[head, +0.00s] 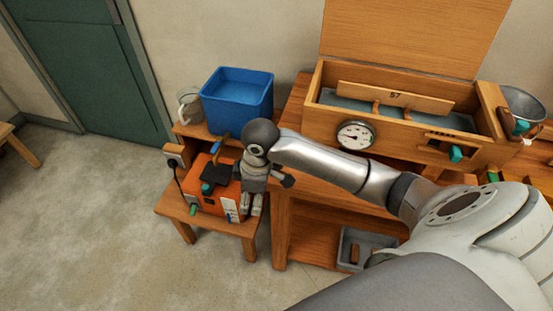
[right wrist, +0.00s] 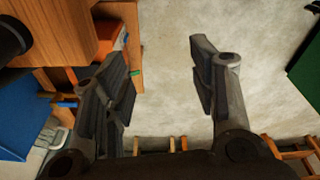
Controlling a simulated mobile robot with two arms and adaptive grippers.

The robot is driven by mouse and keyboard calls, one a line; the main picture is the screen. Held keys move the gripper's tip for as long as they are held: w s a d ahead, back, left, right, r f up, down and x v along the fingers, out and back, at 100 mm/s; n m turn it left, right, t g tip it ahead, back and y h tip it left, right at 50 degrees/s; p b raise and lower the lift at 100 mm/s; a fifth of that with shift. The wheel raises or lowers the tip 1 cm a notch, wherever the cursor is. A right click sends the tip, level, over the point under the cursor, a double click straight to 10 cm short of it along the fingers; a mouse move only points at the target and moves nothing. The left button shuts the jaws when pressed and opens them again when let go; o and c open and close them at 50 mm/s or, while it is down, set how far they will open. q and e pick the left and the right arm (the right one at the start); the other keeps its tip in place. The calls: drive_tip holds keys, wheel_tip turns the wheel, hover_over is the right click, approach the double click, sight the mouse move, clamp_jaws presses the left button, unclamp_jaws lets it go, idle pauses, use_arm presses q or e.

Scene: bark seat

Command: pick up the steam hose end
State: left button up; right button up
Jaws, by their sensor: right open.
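My right gripper (head: 250,207) hangs over the right side of the orange steam unit (head: 211,203), which sits on a low wooden stool. In the right wrist view my right gripper (right wrist: 160,85) is open, with bare floor showing between its fingers and nothing held. A corner of the orange unit (right wrist: 112,42) shows beyond the left finger. A short blue piece with a yellowish part (head: 217,146) stands behind the unit; I cannot tell whether it is the steam hose end. No hose end shows clearly, and my arm hides part of the area. My left gripper is not in view.
A blue tub (head: 238,97) and a clear jug (head: 189,105) stand behind the unit. A wooden steam box (head: 410,108) with a dial gauge (head: 356,135) sits on the bench at right. A grey tray (head: 360,243) is on the lower shelf. The floor at left is clear.

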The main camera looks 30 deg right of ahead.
drive_tip(key=shift+m+g+h, duration=0.3)
drive_tip(key=shift+g+h, duration=0.3)
drive_tip(key=w+d+r, duration=0.2)
drive_tip(key=d+r, duration=0.1)
drive_tip(key=d, duration=0.1)
drive_tip(key=w+d+r, duration=0.2)
drive_tip(key=d+r, duration=0.2)
drive_tip(key=w+d+r, duration=0.2)
drive_tip(key=d+r, duration=0.1)
drive_tip(key=d, duration=0.1)
drive_tip(key=shift+w+d+r, duration=0.2)
drive_tip(key=shift+d, duration=0.1)
wheel_tip(320, 180, down, 5)
drive_tip(key=shift+f+p, duration=0.1)
drive_tip(key=shift+p, duration=0.3)
drive_tip(key=f, duration=0.2)
drive_tip(key=w+f+p, duration=0.1)
drive_tip(key=f, duration=0.1)
drive_tip(key=shift+a+f, duration=0.1)
drive_tip(key=shift+f, duration=0.6)
drive_tip(key=shift+r, duration=0.1)
drive_tip(key=c, duration=1.1)
drive_tip(key=shift+w, duration=0.1)
drive_tip(key=shift+c, duration=0.2)
